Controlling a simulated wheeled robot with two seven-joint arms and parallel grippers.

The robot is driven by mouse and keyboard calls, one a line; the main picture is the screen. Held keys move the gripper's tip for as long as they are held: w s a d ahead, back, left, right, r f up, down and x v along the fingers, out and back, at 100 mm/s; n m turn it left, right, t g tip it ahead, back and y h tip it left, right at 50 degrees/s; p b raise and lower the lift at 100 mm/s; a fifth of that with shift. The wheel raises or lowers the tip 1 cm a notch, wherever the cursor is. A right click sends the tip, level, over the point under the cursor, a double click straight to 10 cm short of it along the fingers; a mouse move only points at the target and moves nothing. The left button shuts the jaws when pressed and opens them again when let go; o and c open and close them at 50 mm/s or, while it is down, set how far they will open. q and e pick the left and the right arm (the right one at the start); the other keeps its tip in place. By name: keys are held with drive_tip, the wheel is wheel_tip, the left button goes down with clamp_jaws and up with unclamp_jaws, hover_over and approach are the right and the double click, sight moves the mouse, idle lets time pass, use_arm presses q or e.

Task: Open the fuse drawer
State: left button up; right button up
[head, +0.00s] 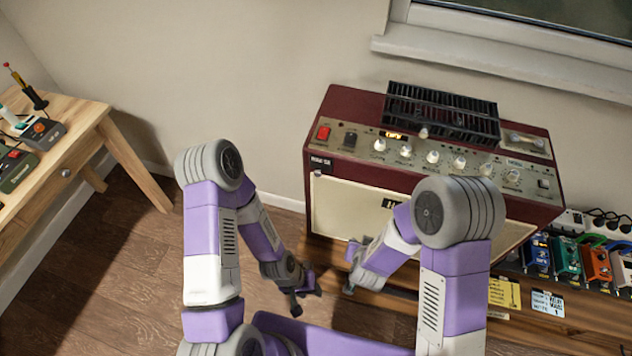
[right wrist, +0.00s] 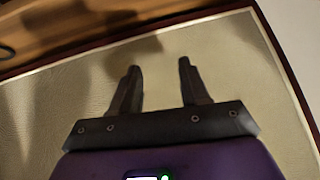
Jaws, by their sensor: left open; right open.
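The dark red amplifier (head: 330,215) stands on a wooden bench, its control panel facing up. A small black part (head: 350,139) sits on the panel between the red switch (head: 323,133) and the lit amber display (head: 393,135); it may be the fuse drawer, but it is too small to tell. My left gripper (head: 308,296) is open and empty, low in front of the amplifier. My right gripper (head: 349,276) is open near the amplifier's lower front. In the right wrist view its two fingers (right wrist: 158,68) are apart and empty before the cream grille cloth (right wrist: 235,70).
A black slatted part (head: 440,112) stands on top of the amplifier. Several knobs line the panel. Several pedals (head: 568,258) and a power strip stand at the right. A wooden table (head: 75,145) with tools is at the left, with open floor between.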

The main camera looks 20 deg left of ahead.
drive_tip(key=a+r+t, duration=0.1)
drive_tip(key=r, duration=0.1)
drive_tip(key=w+a+r+t, duration=0.1)
drive_tip(key=a+r, duration=0.1)
drive_tip(key=w+a+r, duration=0.1)
drive_tip(key=r, duration=0.1)
drive_tip(key=shift+a+n+t, duration=0.15)
drive_tip(key=shift+n+t, duration=0.15)
drive_tip(key=shift+t, duration=0.1)
drive_tip(key=a+r+t, duration=0.1)
drive_tip(key=r, duration=0.1)
drive_tip(key=a+r+t, duration=0.1)
drive_tip(key=a+r, duration=0.1)
drive_tip(key=r, duration=0.1)
drive_tip(key=a+r+t, duration=0.1)
drive_tip(key=r, duration=0.1)
drive_tip(key=shift+s+a+r+h, duration=0.35)
drive_tip(key=shift+r+h, duration=0.05)
drive_tip(key=t, duration=0.5)
approach(317, 174)
drive_tip(key=w, duration=0.2)
drive_tip(key=shift+h, duration=0.4)
drive_tip(key=w+b, duration=0.1)
drive_tip(key=w, duration=0.6)
drive_tip(key=shift+r+b, duration=0.1)
drive_tip(key=shift+b, duration=0.25)
clamp_jaws()
